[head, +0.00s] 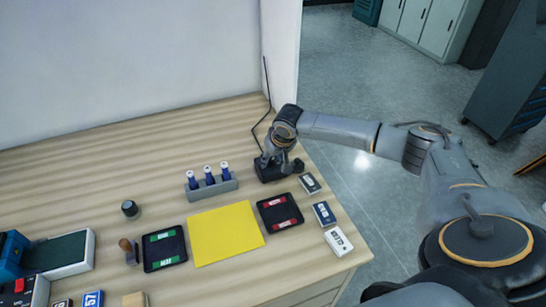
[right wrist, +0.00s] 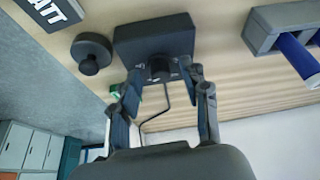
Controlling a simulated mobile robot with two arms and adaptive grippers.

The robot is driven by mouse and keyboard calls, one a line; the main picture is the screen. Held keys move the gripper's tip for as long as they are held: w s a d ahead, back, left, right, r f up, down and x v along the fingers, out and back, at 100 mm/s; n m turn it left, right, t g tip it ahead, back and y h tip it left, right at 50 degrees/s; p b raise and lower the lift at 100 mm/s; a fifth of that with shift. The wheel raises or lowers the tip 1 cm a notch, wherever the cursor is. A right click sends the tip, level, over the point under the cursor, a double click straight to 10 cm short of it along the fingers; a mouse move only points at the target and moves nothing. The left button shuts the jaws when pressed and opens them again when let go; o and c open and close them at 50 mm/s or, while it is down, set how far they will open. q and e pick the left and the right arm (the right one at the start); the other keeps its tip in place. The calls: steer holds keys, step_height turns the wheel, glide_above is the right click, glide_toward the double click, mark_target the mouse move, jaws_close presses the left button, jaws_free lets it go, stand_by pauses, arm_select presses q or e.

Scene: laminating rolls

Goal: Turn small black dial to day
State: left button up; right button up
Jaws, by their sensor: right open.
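A black box (right wrist: 153,36) with a small black dial (right wrist: 160,68) on its near face shows in the right wrist view. In the head view the black box (head: 267,173) sits near the table's right edge, partly hidden by my right gripper (head: 281,152). In the right wrist view my right gripper (right wrist: 164,80) is open, with one finger on each side of the dial. I cannot tell whether the fingers touch it. The dial's markings are too small to read. My left gripper is not in view.
A round black knob (right wrist: 90,50) stands beside the box. A thin black cable (head: 266,88) rises behind it. A grey rack (head: 211,188) with blue bottles stands to the left.

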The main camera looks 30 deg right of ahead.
steer(key=shift+c, duration=1.1)
jaws_close()
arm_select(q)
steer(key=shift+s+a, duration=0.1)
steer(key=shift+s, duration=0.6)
